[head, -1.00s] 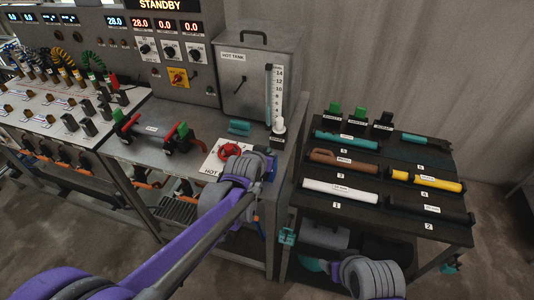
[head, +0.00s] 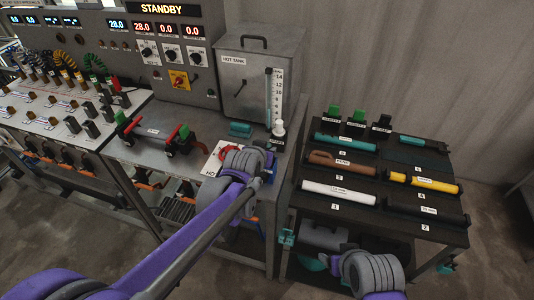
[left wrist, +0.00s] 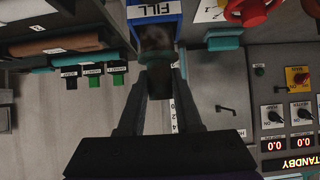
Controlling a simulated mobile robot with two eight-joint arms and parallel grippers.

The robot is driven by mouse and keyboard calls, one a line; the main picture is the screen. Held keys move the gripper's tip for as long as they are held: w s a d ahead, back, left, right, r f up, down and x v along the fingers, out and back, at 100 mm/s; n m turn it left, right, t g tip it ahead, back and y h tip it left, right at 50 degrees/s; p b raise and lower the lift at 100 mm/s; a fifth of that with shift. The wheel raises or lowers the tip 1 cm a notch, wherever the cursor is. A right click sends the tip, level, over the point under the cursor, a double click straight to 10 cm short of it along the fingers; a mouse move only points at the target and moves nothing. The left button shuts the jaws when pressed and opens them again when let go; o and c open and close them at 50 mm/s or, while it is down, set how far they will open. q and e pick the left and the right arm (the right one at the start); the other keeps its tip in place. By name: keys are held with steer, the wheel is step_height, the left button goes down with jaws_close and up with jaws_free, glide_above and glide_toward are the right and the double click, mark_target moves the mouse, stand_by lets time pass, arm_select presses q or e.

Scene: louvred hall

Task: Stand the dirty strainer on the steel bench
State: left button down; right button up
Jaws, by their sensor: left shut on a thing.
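My left gripper (head: 266,170) is at the front right corner of the steel bench (head: 200,148), mostly hidden behind its own grey wrist. In the left wrist view its fingers (left wrist: 158,78) are shut on a dark, murky cylindrical thing (left wrist: 157,42), which looks like the dirty strainer. This thing sits right by a blue block marked FILL (left wrist: 152,12); I cannot tell whether it is still inside it. The strainer does not show clearly in the head view. My right arm's grey wrist shows at the lower right, its fingers out of sight.
The hot tank (head: 257,85) stands at the bench's back right. A dark rack (head: 395,170) with labelled tubes stands right. Bare steel lies mid-bench.

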arm_select(q)
step_height(320, 180, up, 8)
steer(key=p, duration=0.3)
steer(key=shift+w+f, duration=0.1)
steer(key=shift+w, duration=0.05)
steer(key=shift+w+r, duration=0.1)
steer(key=shift+r, duration=0.7)
steer(key=shift+s+r, duration=0.15)
steer(key=shift+s, duration=0.1)
arm_select(e)
steer(key=w+r, duration=0.3)
steer(key=r, duration=0.2)
steer(key=shift+r+t, duration=0.35)
steer(key=shift+t, duration=0.05)
arm_select(q)
steer(key=shift+w, duration=0.1)
arm_select(e)
steer(key=shift+w, duration=0.15)
